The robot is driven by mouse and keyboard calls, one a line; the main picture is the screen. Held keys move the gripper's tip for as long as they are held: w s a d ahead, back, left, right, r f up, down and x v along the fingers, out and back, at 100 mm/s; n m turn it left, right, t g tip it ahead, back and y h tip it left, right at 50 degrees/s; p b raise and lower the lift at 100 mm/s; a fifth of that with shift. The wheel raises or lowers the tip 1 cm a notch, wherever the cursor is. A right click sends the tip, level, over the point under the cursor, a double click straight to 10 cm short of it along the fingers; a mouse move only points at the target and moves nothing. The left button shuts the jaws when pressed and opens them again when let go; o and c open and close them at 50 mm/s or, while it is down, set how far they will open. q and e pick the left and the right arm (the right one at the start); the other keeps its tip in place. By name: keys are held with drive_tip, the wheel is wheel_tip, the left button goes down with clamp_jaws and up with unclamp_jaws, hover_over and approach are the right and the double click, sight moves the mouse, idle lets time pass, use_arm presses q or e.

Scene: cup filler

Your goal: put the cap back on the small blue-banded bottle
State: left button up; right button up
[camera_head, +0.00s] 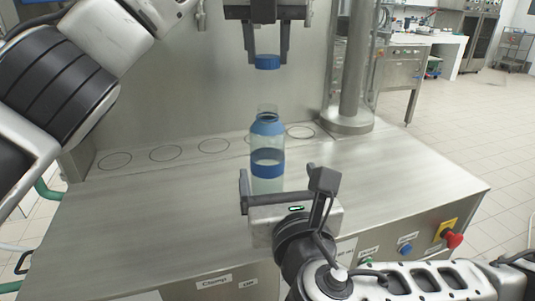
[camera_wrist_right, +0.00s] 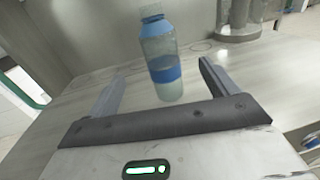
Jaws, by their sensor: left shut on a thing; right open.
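The small bottle (camera_head: 267,150) is clear with a blue band and a blue shoulder. It stands upright and uncapped on the steel counter. It also shows in the right wrist view (camera_wrist_right: 160,55), ahead of the fingers. The blue cap (camera_head: 267,62) is held above the bottle's mouth, apart from it, with a clear gap. My left gripper (camera_head: 266,58) is shut on the cap and points down. My right gripper (camera_head: 282,188) is open and empty in front of the bottle, low over the counter. In the right wrist view its fingers (camera_wrist_right: 160,88) are spread, with the bottle standing beyond them.
The steel counter (camera_head: 400,185) has several marked circles along its back and a vertical steel column (camera_head: 352,70) at the back right. A red stop button (camera_head: 453,240) and a blue button (camera_head: 405,248) are on the front panel. The counter right of the bottle is clear.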

use_arm(q)
drive_tip(key=shift+s, duration=0.2)
use_arm(e)
drive_tip(key=shift+s, duration=0.15)
drive_tip(key=w, duration=0.4)
drive_tip(key=w+a, duration=0.1)
drive_tip(key=w, duration=0.3)
drive_tip(key=w+a, duration=0.1)
drive_tip(key=w, duration=0.2)
drive_tip(key=shift+w, duration=0.4)
use_arm(q)
drive_tip(key=shift+f, duration=0.1)
use_arm(e)
drive_tip(key=c, duration=1.5)
use_arm(q)
hover_over(268, 106)
drive_tip(key=s, duration=0.1)
drive_tip(key=shift+f, duration=2.45)
use_arm(e)
drive_tip(key=shift+o, duration=0.2)
use_arm(q)
drive_tip(key=shift+f, duration=0.1)
drive_tip(key=shift+f, duration=0.8)
drive_tip(key=shift+f, duration=0.55)
